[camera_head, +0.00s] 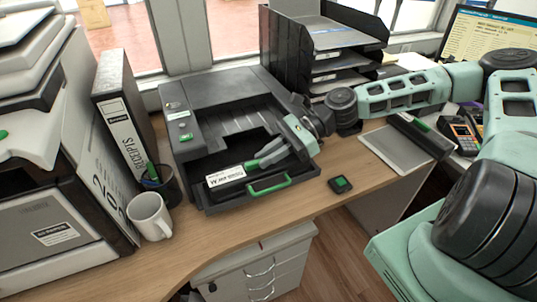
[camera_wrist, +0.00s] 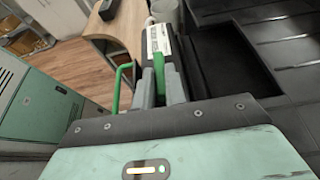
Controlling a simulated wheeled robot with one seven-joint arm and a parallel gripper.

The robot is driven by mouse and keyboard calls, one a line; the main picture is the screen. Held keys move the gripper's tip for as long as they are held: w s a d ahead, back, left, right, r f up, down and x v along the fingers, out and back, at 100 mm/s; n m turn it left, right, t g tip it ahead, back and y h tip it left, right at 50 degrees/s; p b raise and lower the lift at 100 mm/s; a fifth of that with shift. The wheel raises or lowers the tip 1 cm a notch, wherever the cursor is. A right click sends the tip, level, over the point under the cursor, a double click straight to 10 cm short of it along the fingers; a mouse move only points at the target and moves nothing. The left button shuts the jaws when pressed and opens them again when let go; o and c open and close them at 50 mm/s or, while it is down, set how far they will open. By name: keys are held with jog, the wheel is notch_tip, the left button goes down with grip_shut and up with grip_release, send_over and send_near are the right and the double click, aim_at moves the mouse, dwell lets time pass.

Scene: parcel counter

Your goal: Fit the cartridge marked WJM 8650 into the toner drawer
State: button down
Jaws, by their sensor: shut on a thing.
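The toner drawer (camera_head: 298,184), dark with a green handle (camera_head: 268,185), stands pulled out of the black printer (camera_head: 215,95). My gripper (camera_head: 252,164) reaches into the drawer area from the right and is shut on a dark cartridge with a white label (camera_head: 225,177). The label is too small to read. In the wrist view, the fingers of my gripper (camera_wrist: 161,90) close on the cartridge's green grip, and its white label (camera_wrist: 158,40) shows beyond. The cartridge is at the drawer's left front; I cannot tell whether it touches the floor. The drawer handle (camera_wrist: 121,86) is left of the fingers.
A white mug (camera_head: 150,214) and pen cup (camera_head: 165,186) stand left. The front desk strip is clear.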

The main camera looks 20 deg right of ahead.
jog(key=shift+f, duration=0.2)
jog(key=c, duration=1.5)
grip_release()
jog(key=shift+f, duration=0.1)
jog(key=shift+o, duration=0.2)
